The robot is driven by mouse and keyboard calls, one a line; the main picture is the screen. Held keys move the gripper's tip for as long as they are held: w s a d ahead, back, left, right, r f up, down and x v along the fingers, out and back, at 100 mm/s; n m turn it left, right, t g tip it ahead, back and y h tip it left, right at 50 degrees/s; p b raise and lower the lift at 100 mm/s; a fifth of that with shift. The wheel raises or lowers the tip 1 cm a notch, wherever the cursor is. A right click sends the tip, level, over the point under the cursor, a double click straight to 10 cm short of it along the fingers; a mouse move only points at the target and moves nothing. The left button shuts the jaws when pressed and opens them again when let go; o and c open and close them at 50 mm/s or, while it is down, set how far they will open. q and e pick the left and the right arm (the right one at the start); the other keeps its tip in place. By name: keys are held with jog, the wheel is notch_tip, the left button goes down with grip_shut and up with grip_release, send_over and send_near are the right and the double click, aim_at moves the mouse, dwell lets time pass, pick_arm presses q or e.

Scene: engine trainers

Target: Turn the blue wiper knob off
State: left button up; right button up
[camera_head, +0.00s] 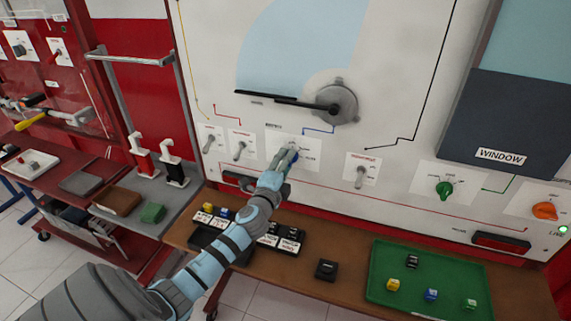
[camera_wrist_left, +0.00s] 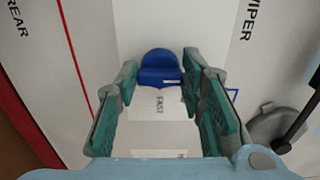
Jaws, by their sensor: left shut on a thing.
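The blue wiper knob (camera_wrist_left: 160,68) sits on a white plate on the panel. In the wrist view it lies between the fingertips of my left gripper (camera_wrist_left: 160,78), with the word FAST printed beside it. My left gripper is shut on the knob. In the head view my left gripper (camera_head: 286,159) reaches up to the plate (camera_head: 308,158) and hides most of the knob. The exact direction of the knob's pointer is hard to tell. The black wiper arm (camera_head: 287,100) lies nearly level on the panel above, joined to a round grey motor (camera_head: 340,102). My right gripper is not in view.
Toggle switches (camera_head: 361,177) flank the knob plate. A green knob (camera_head: 444,190) and an orange knob (camera_head: 544,211) are farther right. Below, the brown bench holds a green tray (camera_head: 450,262) with several small blocks and a black block (camera_head: 326,269).

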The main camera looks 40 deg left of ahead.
pick_arm(q)
jog(key=o, duration=1.1)
jog(key=shift+o, duration=0.2)
jog(key=v, duration=1.2)
